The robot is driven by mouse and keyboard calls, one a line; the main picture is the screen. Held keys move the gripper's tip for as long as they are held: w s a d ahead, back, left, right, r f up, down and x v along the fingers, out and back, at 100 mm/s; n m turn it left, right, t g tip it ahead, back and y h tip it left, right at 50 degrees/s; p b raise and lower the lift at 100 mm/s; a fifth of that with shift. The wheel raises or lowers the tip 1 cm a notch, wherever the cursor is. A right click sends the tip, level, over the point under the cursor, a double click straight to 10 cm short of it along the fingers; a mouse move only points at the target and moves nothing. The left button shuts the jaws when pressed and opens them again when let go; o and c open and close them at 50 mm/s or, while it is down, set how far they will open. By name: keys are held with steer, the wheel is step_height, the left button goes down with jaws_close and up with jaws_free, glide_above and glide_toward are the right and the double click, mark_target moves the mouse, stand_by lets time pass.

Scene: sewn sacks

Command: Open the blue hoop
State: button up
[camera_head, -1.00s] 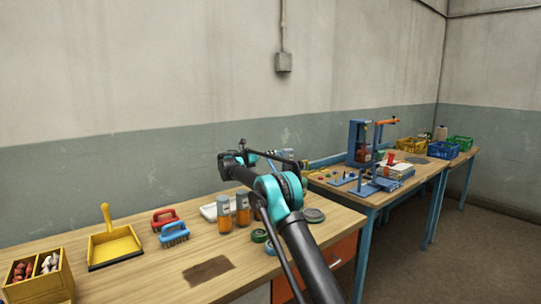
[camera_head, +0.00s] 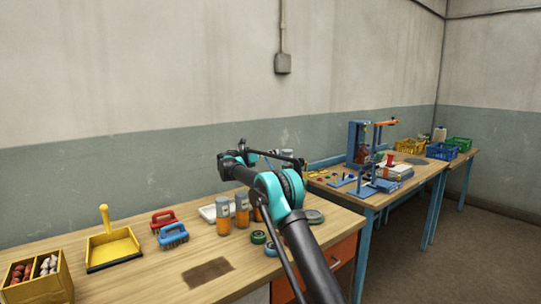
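I cannot make out a blue hoop for certain. A blue stand (camera_head: 357,146) with an orange top arm is on the far workbench, with low blue fixtures (camera_head: 366,189) in front of it. A small blue ring (camera_head: 271,249) lies on the near bench beside a green one, partly behind my arm. My black and teal arm rises from the bottom and bends over the near bench. My gripper (camera_head: 299,162) seems to be at the arm's far end, small and partly hidden; its fingers cannot be told apart. Nothing is seen held in it.
Yellow (camera_head: 411,147), blue (camera_head: 442,152) and green (camera_head: 459,144) crates stand farther right. Floor (camera_head: 450,250) is clear.

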steer(key=v, duration=1.2)
